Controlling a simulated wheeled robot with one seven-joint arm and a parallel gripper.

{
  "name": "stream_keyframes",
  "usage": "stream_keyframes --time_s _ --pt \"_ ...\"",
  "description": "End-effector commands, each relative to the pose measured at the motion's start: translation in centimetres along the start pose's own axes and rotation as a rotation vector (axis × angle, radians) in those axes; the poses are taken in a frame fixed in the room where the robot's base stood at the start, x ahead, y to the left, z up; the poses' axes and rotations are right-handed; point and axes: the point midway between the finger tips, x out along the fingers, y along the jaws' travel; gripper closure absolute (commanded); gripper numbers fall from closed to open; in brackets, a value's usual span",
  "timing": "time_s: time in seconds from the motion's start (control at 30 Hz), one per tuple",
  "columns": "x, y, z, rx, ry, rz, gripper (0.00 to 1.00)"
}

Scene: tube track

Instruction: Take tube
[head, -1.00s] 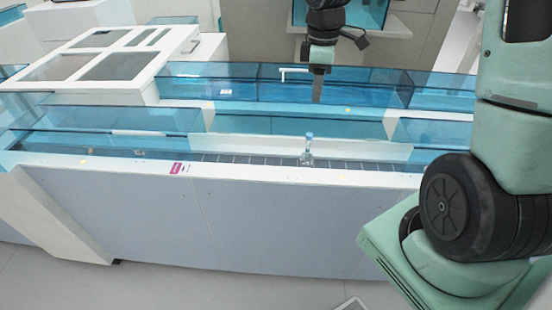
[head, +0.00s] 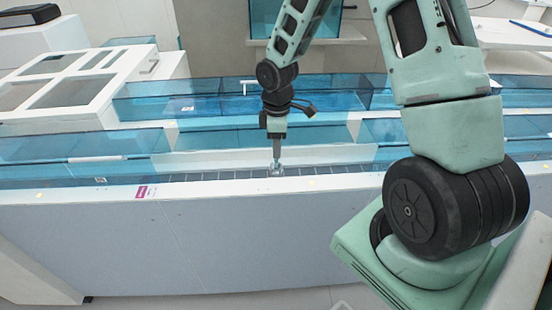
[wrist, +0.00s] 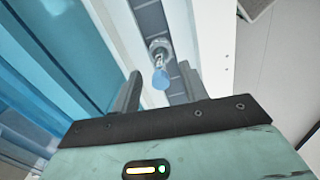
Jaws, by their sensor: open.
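The tube (wrist: 160,77) has a blue cap and stands in a round holder on the dark segmented track (wrist: 150,22), seen from above in the wrist view. My gripper (wrist: 160,85) is open, with one finger on each side of the tube's cap. I cannot tell whether either finger touches it. In the head view my gripper (head: 277,155) points down at the track, and it hides most of the tube. The holder (head: 276,171) shows just below the fingertips.
Blue transparent panels (head: 90,145) line the far side of the track. A white front rail (head: 220,189) with a pink label (head: 142,191) runs along the near side. A white framed cover (head: 75,82) stands at the back left.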

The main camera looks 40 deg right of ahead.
Motion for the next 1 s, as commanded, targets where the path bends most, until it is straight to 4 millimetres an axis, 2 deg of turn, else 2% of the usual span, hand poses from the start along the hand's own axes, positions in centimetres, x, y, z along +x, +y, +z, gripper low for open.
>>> stream_keyframes --time_s 0.03,0.17,0.43,0.57,0.6,0.87,1.0 --pt "0.9 -0.1 0.0 -0.003 -0.002 -0.003 0.56" --pt "2.1 -0.1 0.0 -0.001 -0.001 -0.002 0.56" --pt "2.3 -0.1 0.0 -0.001 0.000 0.000 0.56" --pt "2.3 -0.1 0.0 -0.001 0.000 0.000 0.92" --pt "2.3 -0.1 0.0 -0.001 0.000 0.000 0.95" --pt "2.2 -0.1 0.0 -0.001 0.000 0.000 0.95" --pt "1.3 0.0 0.0 0.000 0.001 0.002 0.95"
